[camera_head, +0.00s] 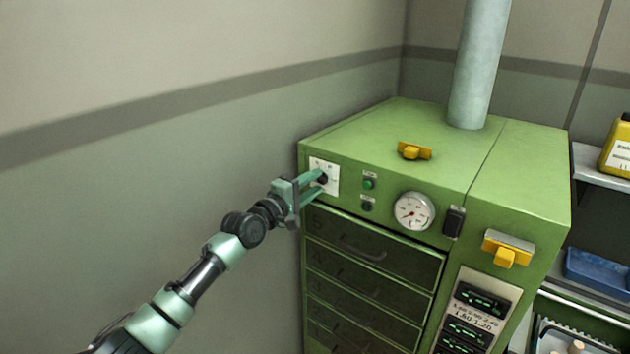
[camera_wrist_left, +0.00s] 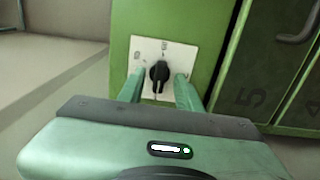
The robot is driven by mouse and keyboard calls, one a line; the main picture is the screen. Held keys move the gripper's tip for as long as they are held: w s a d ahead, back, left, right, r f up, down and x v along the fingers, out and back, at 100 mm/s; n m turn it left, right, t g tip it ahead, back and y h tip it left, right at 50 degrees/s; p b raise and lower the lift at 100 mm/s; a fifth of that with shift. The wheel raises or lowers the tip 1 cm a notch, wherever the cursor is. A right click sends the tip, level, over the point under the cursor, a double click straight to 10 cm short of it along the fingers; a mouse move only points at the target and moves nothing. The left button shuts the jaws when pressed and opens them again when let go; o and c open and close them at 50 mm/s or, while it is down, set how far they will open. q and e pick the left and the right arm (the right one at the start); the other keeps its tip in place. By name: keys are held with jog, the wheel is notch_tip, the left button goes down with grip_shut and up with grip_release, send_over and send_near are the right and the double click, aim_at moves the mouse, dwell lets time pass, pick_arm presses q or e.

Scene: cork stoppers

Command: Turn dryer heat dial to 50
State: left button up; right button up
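The heat dial (camera_wrist_left: 158,75) is a black knob on a white plate (camera_wrist_left: 142,45) with printed marks. The plate (camera_head: 330,165) sits at the upper left of the green dryer's front (camera_head: 400,185) in the head view. My left gripper (camera_head: 322,183) is at the plate, and its fingers cover part of the dial there. In the left wrist view my left gripper (camera_wrist_left: 160,88) has its two fingers apart, one on each side of the dial, with gaps visible. The exact dial setting is too small to read. My right gripper is not in view.
A round gauge (camera_head: 413,211), a green button (camera_head: 369,183) and a black switch (camera_head: 453,221) are right of the dial. Drawers (camera_head: 370,250) lie below. Yellow latches (camera_head: 411,151) and a grey duct (camera_head: 478,65) are on the dryer. A wall stands at left.

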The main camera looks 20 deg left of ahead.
pick_arm(q)
jog(key=shift+w+d, duration=0.2)
jog(key=shift+w, duration=0.35)
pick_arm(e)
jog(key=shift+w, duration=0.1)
pick_arm(q)
grip_shut()
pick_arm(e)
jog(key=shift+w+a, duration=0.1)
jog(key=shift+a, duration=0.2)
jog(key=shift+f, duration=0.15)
